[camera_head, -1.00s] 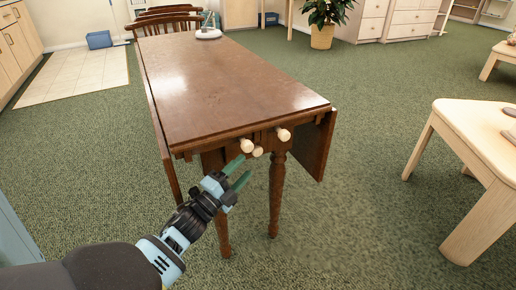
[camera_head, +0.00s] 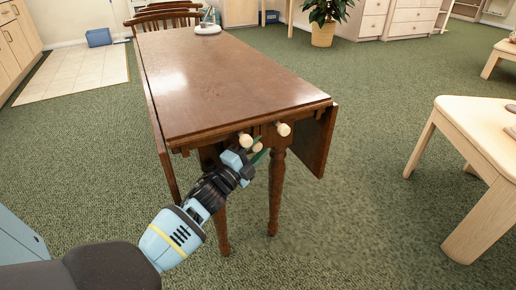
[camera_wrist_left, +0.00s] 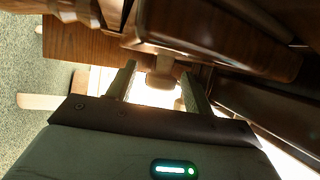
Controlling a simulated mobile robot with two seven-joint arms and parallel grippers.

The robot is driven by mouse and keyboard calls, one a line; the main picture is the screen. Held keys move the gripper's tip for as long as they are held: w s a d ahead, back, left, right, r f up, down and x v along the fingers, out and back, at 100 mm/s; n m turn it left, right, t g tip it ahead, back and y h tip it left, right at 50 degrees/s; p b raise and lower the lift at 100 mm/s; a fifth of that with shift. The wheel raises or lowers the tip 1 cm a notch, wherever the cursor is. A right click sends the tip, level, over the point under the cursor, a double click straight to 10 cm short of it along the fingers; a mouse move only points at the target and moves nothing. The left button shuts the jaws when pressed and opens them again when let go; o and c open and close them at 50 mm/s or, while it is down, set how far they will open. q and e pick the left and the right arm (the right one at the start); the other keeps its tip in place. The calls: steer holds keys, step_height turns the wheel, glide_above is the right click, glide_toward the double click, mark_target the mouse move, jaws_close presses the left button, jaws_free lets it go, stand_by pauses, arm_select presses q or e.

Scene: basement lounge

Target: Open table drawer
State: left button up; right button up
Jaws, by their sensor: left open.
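The dark brown wooden drop-leaf table (camera_head: 225,75) has its near end facing me. Two pale round knobs, a left knob (camera_head: 245,141) and a right knob (camera_head: 284,129), stick out below its top edge. In the left wrist view, a rounded knob (camera_wrist_left: 162,79) lies between the tips of the left gripper (camera_wrist_left: 158,82), with gaps on both sides. The drawer front is mostly hidden. My right gripper is out of view.
The table's right leaf (camera_head: 319,143) hangs down, and turned legs (camera_head: 275,195) stand below the knobs. A light wooden table (camera_head: 475,135) is at the right. Green carpet between them is clear. A chair (camera_head: 165,20) stands at the far end.

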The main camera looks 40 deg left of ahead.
arm_select(q)
steer(key=shift+w, duration=0.1)
steer(key=c, duration=0.3)
jaws_close()
